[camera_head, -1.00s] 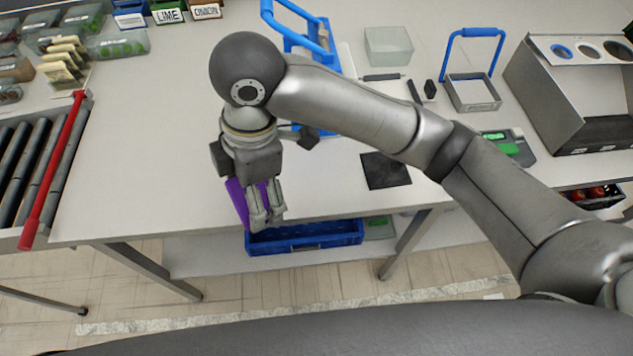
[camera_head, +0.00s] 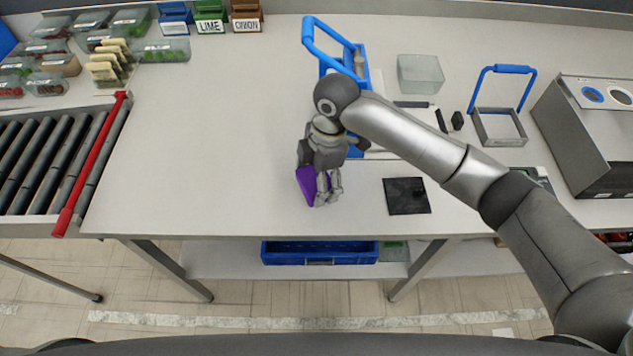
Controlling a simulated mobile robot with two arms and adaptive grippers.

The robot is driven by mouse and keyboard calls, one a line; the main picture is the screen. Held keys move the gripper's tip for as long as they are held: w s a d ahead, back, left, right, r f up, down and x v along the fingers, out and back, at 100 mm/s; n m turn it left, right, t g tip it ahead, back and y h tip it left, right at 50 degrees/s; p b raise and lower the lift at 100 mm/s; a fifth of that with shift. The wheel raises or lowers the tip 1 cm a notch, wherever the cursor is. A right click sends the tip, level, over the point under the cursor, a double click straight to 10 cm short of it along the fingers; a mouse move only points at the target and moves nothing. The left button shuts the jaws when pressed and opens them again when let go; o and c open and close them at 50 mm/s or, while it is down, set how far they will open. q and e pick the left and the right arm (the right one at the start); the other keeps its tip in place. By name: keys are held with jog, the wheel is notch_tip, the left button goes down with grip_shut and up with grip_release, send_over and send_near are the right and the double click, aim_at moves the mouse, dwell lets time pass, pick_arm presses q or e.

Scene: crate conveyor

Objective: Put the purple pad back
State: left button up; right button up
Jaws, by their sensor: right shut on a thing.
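The purple pad (camera_head: 307,183) shows in the head view at the middle of the white table, partly hidden by my right gripper. My right gripper (camera_head: 327,202) points down toward the table front and is shut on the pad. The pad looks tilted; I cannot tell whether it touches the tabletop. A black square pad (camera_head: 406,196) lies flat on the table to the right of the gripper. My left gripper is not in view.
A roller conveyor (camera_head: 45,160) with a red bar (camera_head: 90,165) is at left. A blue-handled device (camera_head: 340,60) stands behind my arm. A clear bin (camera_head: 420,73) and a blue-handled frame (camera_head: 500,125) stand at back right. A blue crate (camera_head: 320,253) sits on the lower shelf. The table's left middle is clear.

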notch_tip(320, 180, down, 2)
jog(key=shift+s+f+p, duration=0.1)
jog(key=shift+p, duration=0.2)
jog(key=shift+f, duration=0.1)
jog(key=o, duration=1.1)
jog(key=shift+f, duration=0.15)
jog(key=shift+c, duration=0.2)
jog(key=shift+r, duration=0.25)
jog(key=r, duration=0.3)
jog(key=d+r+b, duration=0.1)
jog(key=r, duration=0.3)
jog(key=r+b, duration=0.1)
jog(key=r, duration=0.2)
jog(key=shift+w+d+r, duration=0.2)
jog(key=shift+w, duration=0.15)
jog(key=shift+d+r, duration=0.1)
jog(key=shift+r, duration=0.6)
